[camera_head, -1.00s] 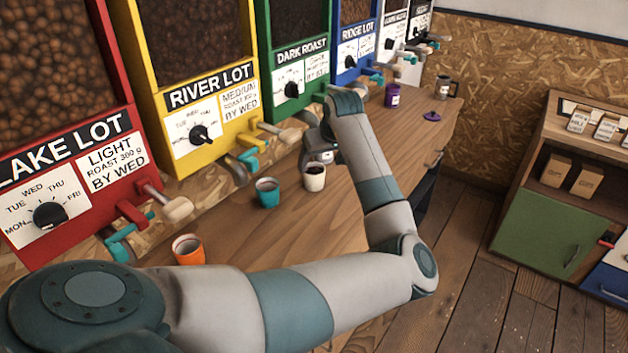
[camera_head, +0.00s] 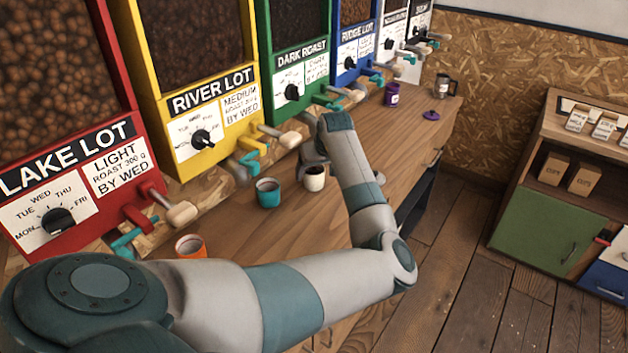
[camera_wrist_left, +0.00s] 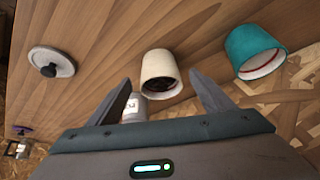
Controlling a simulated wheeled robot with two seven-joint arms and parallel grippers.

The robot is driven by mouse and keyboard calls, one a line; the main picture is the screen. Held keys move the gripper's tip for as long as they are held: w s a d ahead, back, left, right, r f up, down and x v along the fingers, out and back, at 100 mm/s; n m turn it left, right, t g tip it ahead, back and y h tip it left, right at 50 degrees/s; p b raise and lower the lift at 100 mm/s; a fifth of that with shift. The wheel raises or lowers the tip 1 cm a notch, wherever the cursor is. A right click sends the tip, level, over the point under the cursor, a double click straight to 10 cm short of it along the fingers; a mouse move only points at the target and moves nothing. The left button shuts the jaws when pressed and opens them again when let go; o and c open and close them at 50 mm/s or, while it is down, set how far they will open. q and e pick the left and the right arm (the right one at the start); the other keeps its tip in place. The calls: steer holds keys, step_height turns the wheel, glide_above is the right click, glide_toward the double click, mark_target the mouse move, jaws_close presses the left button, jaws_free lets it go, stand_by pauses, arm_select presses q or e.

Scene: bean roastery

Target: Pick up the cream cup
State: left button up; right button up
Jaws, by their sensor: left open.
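The cream cup (camera_head: 314,178) stands on the wooden counter below the dispensers, just right of the teal cup (camera_head: 268,193). In the left wrist view the cream cup (camera_wrist_left: 160,72) shows dark contents inside and lies between the two finger tips. My left gripper (camera_wrist_left: 160,79) is open around the near side of the cup, with a visible gap to each finger; I cannot tell whether either touches. In the head view the left gripper (camera_head: 312,152) is partly hidden behind its own wrist, close behind the cup. My right gripper is not in view.
The teal cup (camera_wrist_left: 255,52) stands close to the right finger. A pale lid with a dark knob (camera_wrist_left: 51,62) lies to the left. A labelled white canister (camera_wrist_left: 134,108) shows behind the left finger. An orange cup (camera_head: 190,246) stands at front left. Dispenser handles (camera_head: 283,136) overhang the counter.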

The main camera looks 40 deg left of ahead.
arm_select(q)
steer(key=shift+x, duration=1.2)
steer(key=c, duration=1.3)
steer(key=shift+r+p, duration=0.15)
steer(key=shift+p, duration=0.15)
